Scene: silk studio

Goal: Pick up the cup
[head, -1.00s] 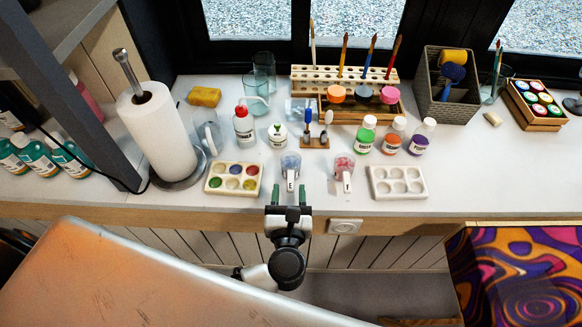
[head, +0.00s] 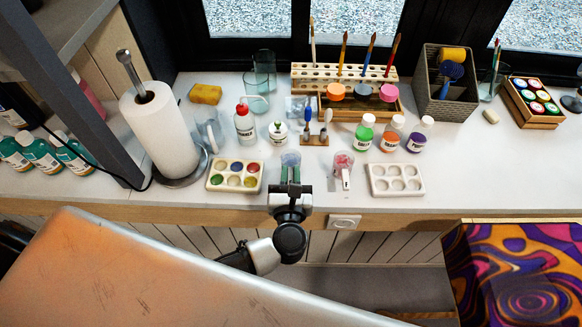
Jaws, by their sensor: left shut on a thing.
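A small clear cup (head: 291,158) with bluish contents stands upright on the counter near its front edge. Its handle side faces me and is hidden by my left gripper (head: 290,175). The left gripper's green-tipped fingers are shut on the cup at the handle side. I cannot tell any gap between the cup and the counter. A second clear cup (head: 343,161) with pink contents and a pale handle stands to the right, apart from the gripper. My right gripper is not in view.
A paint palette (head: 234,176) lies close to the left of the gripper, and an empty white palette (head: 396,179) lies to the right. Behind stand a red-capped bottle (head: 244,127), a brush holder (head: 316,130) and paint bottles (head: 364,136).

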